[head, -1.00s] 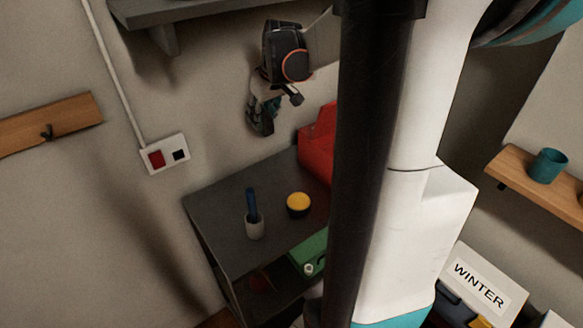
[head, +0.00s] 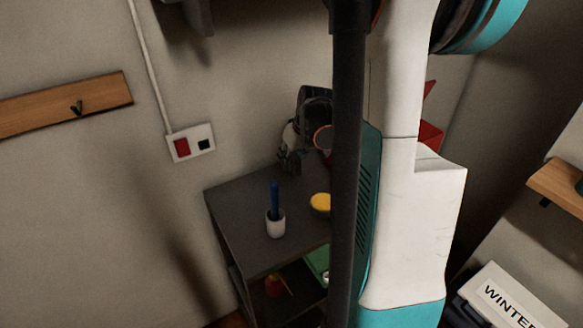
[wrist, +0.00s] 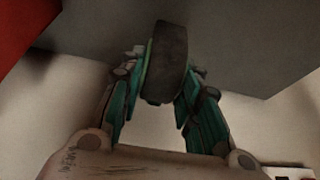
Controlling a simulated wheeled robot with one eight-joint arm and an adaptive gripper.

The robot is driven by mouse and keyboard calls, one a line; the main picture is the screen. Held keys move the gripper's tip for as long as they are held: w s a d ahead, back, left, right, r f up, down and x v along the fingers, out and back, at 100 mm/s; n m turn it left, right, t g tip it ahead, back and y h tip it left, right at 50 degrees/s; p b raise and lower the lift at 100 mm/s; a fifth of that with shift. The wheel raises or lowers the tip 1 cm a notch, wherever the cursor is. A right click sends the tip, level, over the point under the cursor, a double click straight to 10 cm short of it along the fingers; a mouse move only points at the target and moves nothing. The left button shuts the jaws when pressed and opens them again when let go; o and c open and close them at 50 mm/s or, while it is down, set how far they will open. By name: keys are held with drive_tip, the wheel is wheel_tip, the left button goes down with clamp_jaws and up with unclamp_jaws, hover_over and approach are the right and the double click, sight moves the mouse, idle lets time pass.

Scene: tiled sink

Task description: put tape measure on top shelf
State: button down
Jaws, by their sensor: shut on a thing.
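My gripper (wrist: 160,90) is shut on a dark, rounded object, seemingly the tape measure (wrist: 166,55), held between its teal fingers in the wrist view. In the head view my gripper (head: 288,161) is at the back edge of the dark grey shelf unit, low over its top shelf (head: 236,206). The tape measure cannot be made out clearly there. I cannot tell whether it touches the shelf.
A white cup with a blue item (head: 275,222) and a yellow-topped pot (head: 320,203) stand on the top. A red object (head: 431,135) is partly hidden behind my arm. The top's left part is bare. A wall socket (head: 190,143) is to the left.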

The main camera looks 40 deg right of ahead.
sight(292, 165)
drive_tip(key=shift+f+b, duration=0.45)
drive_tip(key=shift+f, duration=1.25)
drive_tip(key=shift+f, duration=0.15)
drive_tip(key=c, duration=1.2)
unclamp_jaws()
drive_tip(key=p+v, duration=0.3)
drive_tip(key=v, duration=0.9)
drive_tip(key=shift+p, duration=0.35)
drive_tip(key=shift+w, duration=0.1)
